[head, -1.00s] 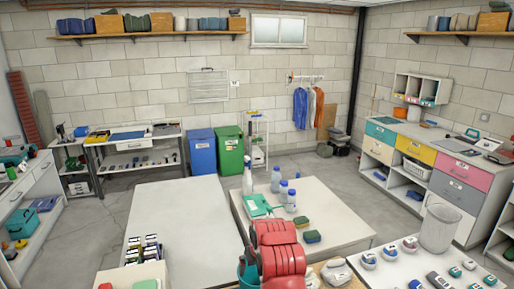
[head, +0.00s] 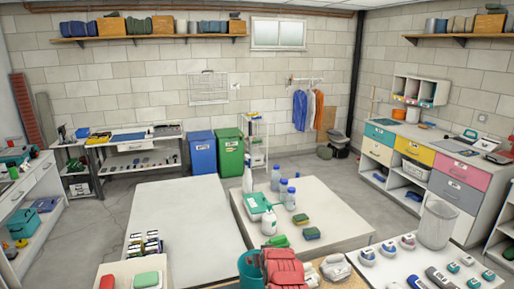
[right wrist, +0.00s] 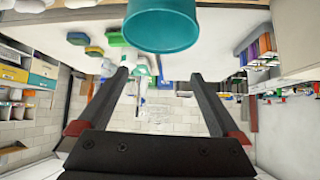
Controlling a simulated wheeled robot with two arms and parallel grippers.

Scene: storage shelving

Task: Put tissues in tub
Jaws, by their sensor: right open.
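A teal tub (head: 249,268) stands at the bottom of the head view, partly hidden behind a red shape that I cannot identify for sure. The right wrist view also shows the tub (right wrist: 162,28), upside down, at its top edge, just beyond the fingers. My right gripper (right wrist: 160,75) is open, with nothing visible between its dark fingers. A white crumpled-looking thing (head: 335,267) lies to the right of the tub; I cannot tell whether it is tissues. No other tissues can be made out. My left gripper is not in view.
The left table (head: 190,215) has a large bare top.

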